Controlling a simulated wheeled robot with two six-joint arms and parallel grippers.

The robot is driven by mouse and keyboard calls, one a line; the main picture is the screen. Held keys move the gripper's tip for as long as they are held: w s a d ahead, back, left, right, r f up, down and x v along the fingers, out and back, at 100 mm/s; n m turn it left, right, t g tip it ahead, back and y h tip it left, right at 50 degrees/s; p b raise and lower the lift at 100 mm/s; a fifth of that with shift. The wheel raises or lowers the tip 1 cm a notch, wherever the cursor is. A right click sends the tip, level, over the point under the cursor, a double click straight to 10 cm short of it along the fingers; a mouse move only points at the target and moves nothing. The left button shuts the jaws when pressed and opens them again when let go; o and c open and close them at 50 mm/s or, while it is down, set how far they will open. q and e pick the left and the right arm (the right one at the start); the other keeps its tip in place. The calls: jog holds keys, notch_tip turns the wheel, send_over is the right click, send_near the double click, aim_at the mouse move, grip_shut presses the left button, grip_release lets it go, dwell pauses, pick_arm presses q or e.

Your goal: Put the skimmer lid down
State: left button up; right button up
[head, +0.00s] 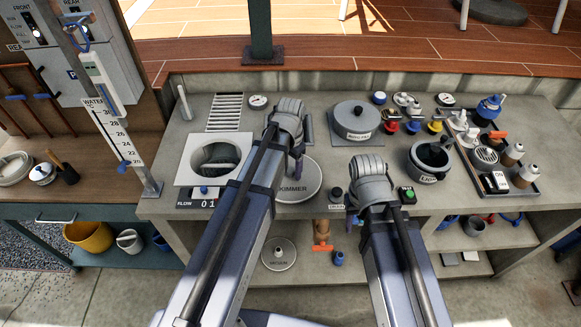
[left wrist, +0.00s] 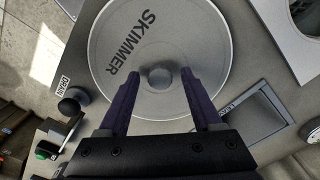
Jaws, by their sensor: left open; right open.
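The skimmer lid (head: 308,178) is a pale round disc marked SKIMMER, lying flat on the grey counter to the right of the square skimmer opening (head: 185,172). My left arm hides part of the lid in the head view. In the left wrist view the lid (left wrist: 195,35) fills the upper middle, with its round grey knob (left wrist: 158,77) near the fingertips. My left gripper (left wrist: 160,72) is open over the lid, one finger on each side of the knob, apart from it. My right gripper (head: 354,217) is open near the counter's front edge, right of the lid, fingers partly hidden.
A dark pot (head: 430,158) and a tray of bottles (head: 525,182) are on the right. A black knob (head: 336,193) and a green-button box (head: 407,194) are near the front edge. A vacuum plate (head: 279,256) sits below.

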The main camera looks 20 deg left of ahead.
aim_at(290, 169)
pick_arm(q)
notch_tip(290, 169, up, 12)
jog(key=p, duration=1.2)
jog(key=s+d+n+y, duration=0.1)
jog(key=s+d+n, duration=0.1)
jog(key=s+d, duration=0.8)
jog(key=s, duration=0.4)
jog(key=shift+s+d+r, duration=0.2)
jog(key=shift+d, duration=0.05)
